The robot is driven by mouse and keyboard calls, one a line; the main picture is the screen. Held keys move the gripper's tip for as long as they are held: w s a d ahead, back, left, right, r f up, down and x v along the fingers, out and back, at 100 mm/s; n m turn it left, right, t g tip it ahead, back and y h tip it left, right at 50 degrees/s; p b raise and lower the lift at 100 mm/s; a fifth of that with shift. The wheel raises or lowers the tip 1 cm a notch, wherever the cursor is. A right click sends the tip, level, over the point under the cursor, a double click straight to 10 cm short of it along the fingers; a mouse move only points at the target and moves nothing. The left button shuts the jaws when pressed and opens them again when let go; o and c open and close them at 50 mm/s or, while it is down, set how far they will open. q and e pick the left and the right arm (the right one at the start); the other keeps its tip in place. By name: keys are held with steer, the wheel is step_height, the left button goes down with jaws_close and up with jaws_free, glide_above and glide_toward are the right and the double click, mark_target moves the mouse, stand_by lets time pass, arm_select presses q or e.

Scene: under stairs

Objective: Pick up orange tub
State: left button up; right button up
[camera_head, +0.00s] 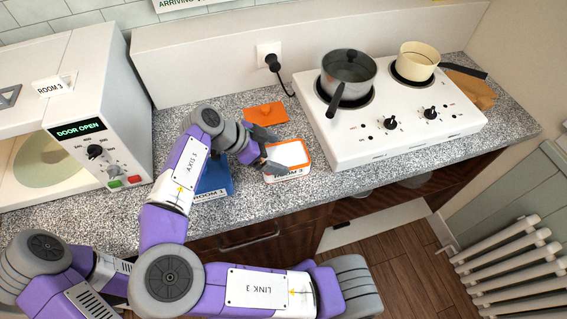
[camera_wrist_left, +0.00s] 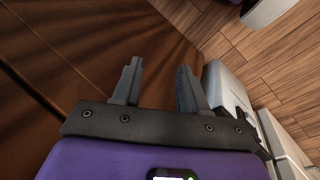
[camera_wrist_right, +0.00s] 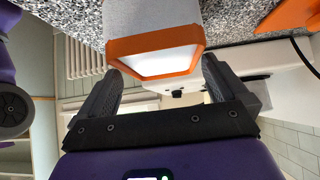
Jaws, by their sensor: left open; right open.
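The orange tub (camera_head: 302,153) is a pale tub with an orange rim and white inside, standing on the speckled counter left of the hob, with a label on its front. My right gripper (camera_head: 267,151) is open at its left side, with its fingers either side of the tub's near part. In the right wrist view the orange rim (camera_wrist_right: 155,42) lies just ahead of and between the open fingertips (camera_wrist_right: 160,70); contact cannot be told. My left gripper (camera_wrist_left: 158,66) is open and empty, facing brown wooden panels and the floor; it is out of the head view.
A blue labelled box (camera_head: 217,178) stands left of the tub, partly behind my arm. A flat orange piece (camera_head: 266,113) lies behind it. The white hob (camera_head: 405,132) carries a grey pot (camera_head: 348,68) and cream pot (camera_head: 418,58). An open microwave (camera_head: 118,115) stands left.

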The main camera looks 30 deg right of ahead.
steer(key=x, duration=0.2)
steer(key=shift+d+f, duration=0.15)
steer(key=shift+f, duration=0.1)
steer(key=c, duration=0.9)
steer(key=shift+r, duration=0.1)
steer(key=shift+r, duration=0.1)
step_height(320, 180, up, 10)
steer(key=p, duration=0.2)
steer(key=shift+p, duration=0.35)
steer(key=o, duration=0.7)
steer(key=shift+c, duration=0.2)
steer(key=c, duration=1)
